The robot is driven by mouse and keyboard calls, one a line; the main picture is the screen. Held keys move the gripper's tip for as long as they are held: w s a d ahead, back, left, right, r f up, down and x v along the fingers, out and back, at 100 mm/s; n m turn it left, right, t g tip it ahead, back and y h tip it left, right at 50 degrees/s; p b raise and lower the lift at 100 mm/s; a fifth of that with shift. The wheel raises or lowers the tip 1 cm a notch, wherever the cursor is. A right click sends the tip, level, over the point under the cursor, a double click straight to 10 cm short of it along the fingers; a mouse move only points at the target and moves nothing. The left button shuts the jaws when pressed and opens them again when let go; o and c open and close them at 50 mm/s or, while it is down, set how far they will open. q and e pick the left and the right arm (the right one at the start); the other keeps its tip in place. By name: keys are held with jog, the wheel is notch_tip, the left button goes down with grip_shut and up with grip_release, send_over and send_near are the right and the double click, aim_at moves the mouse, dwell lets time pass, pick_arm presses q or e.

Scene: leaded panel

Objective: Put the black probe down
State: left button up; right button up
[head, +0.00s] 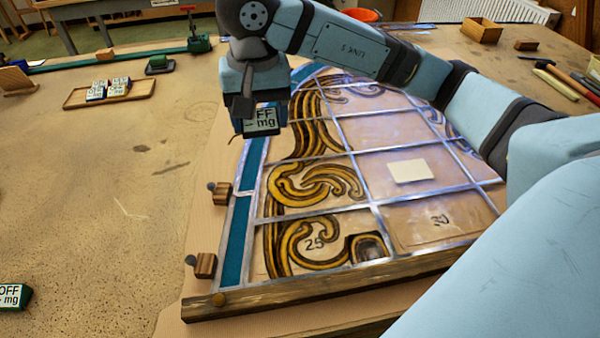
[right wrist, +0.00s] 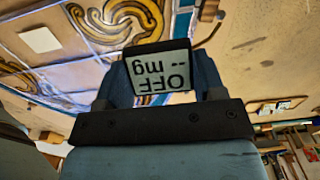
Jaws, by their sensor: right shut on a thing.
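The black probe (head: 262,123) has a small screen reading "OFF -- mg". My right gripper (head: 257,104) is shut on it and holds it over the upper left edge of the leaded panel (head: 412,219). In the right wrist view the probe (right wrist: 160,72) sits between the two fingers of my right gripper (right wrist: 160,88), its screen upside down in the picture. I cannot tell whether its lower end touches anything. My left gripper is not in view.
A wooden tray (head: 75,101) with similar devices lies at the upper left. Another device (head: 12,296) reading "OFF" lies at the lower left. Wooden blocks (head: 205,265) stand along the panel's left edge. The tabletop between is mostly clear. Tools (head: 556,84) lie at the right.

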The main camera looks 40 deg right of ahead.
aim_at(277, 203)
jog(key=shift+s+d, duration=0.15)
jog(key=shift+d, duration=0.45)
jog(key=shift+d+f, duration=0.1)
jog(key=shift+f, duration=0.2)
notch_tip(277, 203, down, 19)
jog(key=shift+f, duration=0.2)
jog(key=shift+f+b, duration=0.25)
jog(key=shift+b, duration=0.35)
jog(key=o, duration=0.9)
jog(key=shift+s, duration=0.15)
jog(key=shift+o, duration=0.2)
jog(key=shift+s, duration=0.1)
